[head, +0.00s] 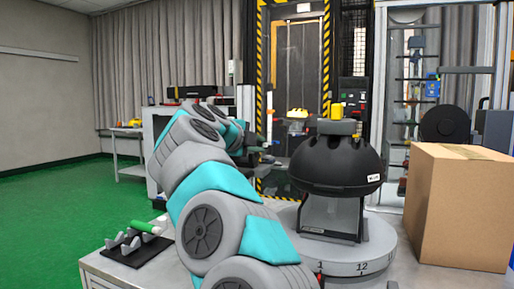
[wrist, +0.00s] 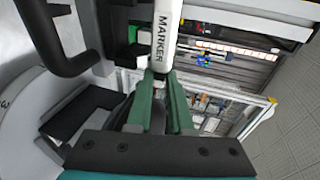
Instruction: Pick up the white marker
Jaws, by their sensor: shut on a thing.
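The white marker (wrist: 162,38) shows in the wrist view, with the word MARKER printed along its barrel. It stands out from between the green fingers of my gripper (wrist: 160,82), which is shut on it near its lower end. The marker's far end runs out of the top of the picture. The lowest part of the marker is hidden between the fingers. In the head view my arm crosses the middle, and I cannot clearly make out the gripper or the marker there.
A black domed device (head: 336,160) stands on a grey numbered turntable (head: 345,258). A cardboard box (head: 458,207) stands to its right. A black rack (head: 136,251) with grey supports and a green-and-white piece lies at the left. Green floor (head: 60,200) is open at left.

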